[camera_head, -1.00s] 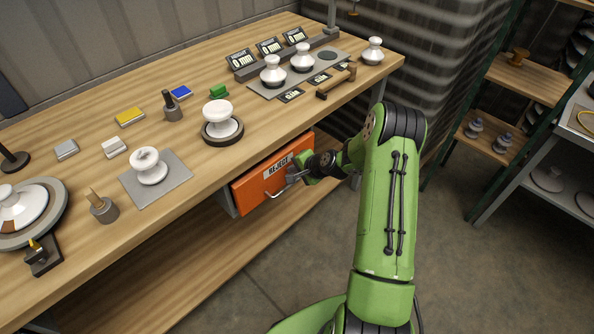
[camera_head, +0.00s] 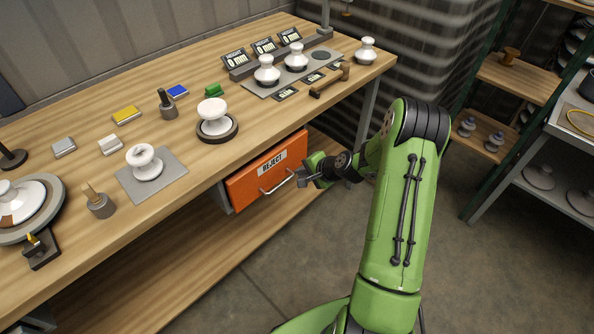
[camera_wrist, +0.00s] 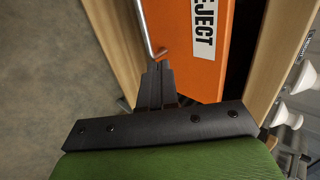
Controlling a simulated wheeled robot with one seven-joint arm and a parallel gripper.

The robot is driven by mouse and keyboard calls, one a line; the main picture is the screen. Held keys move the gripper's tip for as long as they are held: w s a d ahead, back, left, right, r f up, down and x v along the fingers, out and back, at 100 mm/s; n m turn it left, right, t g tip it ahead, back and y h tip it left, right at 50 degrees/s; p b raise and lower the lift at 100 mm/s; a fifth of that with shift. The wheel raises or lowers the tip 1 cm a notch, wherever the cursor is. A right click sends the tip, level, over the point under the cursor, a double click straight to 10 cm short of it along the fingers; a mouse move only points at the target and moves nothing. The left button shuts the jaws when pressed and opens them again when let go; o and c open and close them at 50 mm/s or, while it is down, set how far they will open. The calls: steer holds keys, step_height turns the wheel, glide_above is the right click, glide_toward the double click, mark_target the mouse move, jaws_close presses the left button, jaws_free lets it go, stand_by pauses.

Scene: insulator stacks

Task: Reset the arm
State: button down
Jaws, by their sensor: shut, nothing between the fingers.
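My gripper (camera_head: 303,178) is at the right end of the orange REJECT drawer (camera_head: 244,189) under the bench top. In the wrist view the gripper (camera_wrist: 158,66) has its fingers together, with nothing seen between them. Its tips are close to the end of the drawer's metal handle (camera_wrist: 148,32); I cannot tell whether they touch it. The drawer (camera_wrist: 176,50) stands a little way out, with a dark gap along its top edge. In the head view the handle (camera_head: 276,187) is in plain sight across the drawer front.
The wooden bench (camera_head: 85,218) holds white insulators, tools and small blocks. A wooden-handled hammer (camera_head: 330,80) lies near its right edge. A shelf rack (camera_head: 520,80) stands at the right. Open floor (camera_head: 285,265) lies in front of the bench.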

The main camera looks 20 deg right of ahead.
steer(key=v, duration=0.5)
steer(key=shift+s+d+r+p, duration=0.15)
steer(key=shift+s+p, duration=0.15)
steer(key=shift+s, duration=0.05)
steer(key=s+a+r+n+g+h+p, duration=0.1)
steer(key=s+a+r+n+g+p, duration=0.1)
steer(key=s+a+r+n, duration=0.6)
steer(key=s+a+r+n+g+h+p, duration=0.15)
steer(key=a+r, duration=0.25)
steer(key=r, duration=0.8)
steer(key=s+a+r+n+p, duration=0.1)
steer(key=s+r, duration=0.3)
steer(key=s, duration=0.5)
steer(key=s+a+r+n, duration=0.2)
steer(key=s+r+n, duration=0.1)
steer(key=s, duration=0.6)
steer(key=shift+s+r+h+p, duration=0.2)
steer(key=shift+r+h+p, duration=0.2)
steer(key=shift+r, duration=0.25)
steer(key=shift+n, duration=0.25)
